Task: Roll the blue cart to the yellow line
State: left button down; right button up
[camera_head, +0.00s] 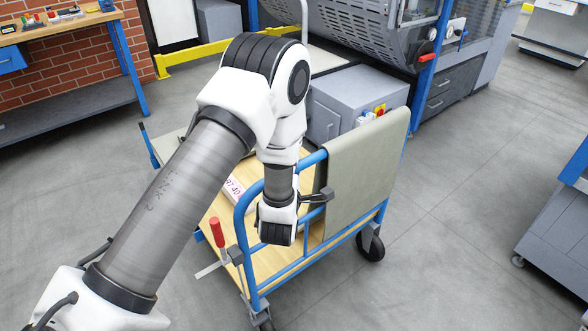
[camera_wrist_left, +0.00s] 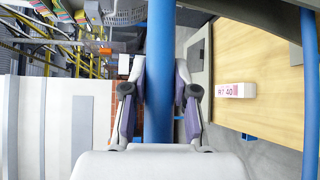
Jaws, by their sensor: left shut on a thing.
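The blue cart has a blue tube frame (camera_head: 242,230) and a light wooden deck (camera_head: 268,262). It stands on the grey floor in front of me, with black wheels (camera_head: 370,244). A grey-green sheet (camera_head: 365,170) hangs over its end rail. My left gripper (camera_head: 320,196) is at this end. In the left wrist view, its fingers (camera_wrist_left: 159,105) are shut around a blue tube (camera_wrist_left: 160,50) of the cart. My right gripper is not in view.
A white block with pink print (camera_head: 233,188) lies on the deck, also in the left wrist view (camera_wrist_left: 236,90). A grey machine (camera_head: 360,95) stands just beyond the cart. A workbench (camera_head: 65,25) is at upper left, a grey unit (camera_head: 560,235) at right. Floor between is clear.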

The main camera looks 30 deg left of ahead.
pick_arm(q)
jog(key=c, duration=0.9)
grip_release()
jog(key=v, duration=1.2)
